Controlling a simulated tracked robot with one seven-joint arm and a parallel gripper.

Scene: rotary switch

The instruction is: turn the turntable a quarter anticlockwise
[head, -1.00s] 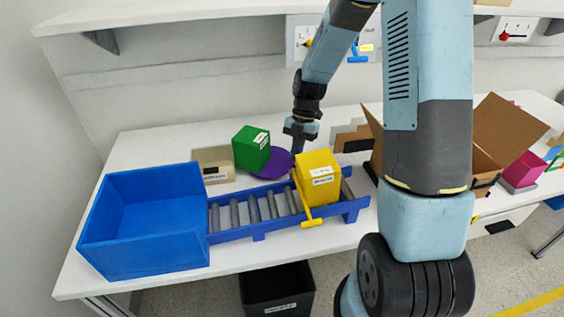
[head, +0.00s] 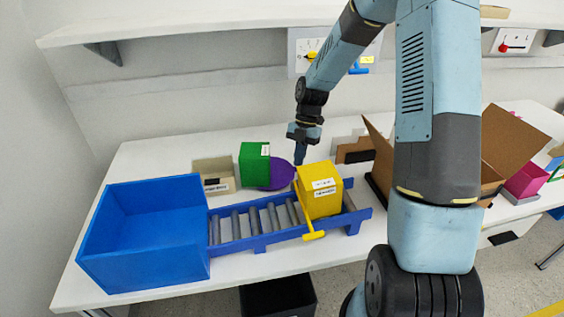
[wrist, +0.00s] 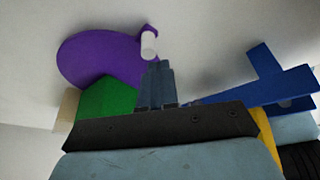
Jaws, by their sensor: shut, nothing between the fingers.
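The turntable is a purple disc (head: 279,174) on the table behind the roller track. A green box (head: 254,165) with a white label stands on its left part. In the wrist view, the disc (wrist: 88,52) has a small tab at its edge with a pale peg (wrist: 149,45). My gripper (head: 299,160) points down at the disc's right edge, just behind the yellow box. In the wrist view, the fingertips (wrist: 159,66) are together and empty, close beside the peg. I cannot tell whether they touch it. The green box (wrist: 108,99) is partly hidden by my gripper's body.
A yellow box (head: 319,195) sits on the blue roller track (head: 258,242), close in front of my gripper. A blue bin (head: 140,272) stands at the track's left end. A beige box (head: 214,180) is left of the green box. A cardboard box (head: 506,137) stands to the right.

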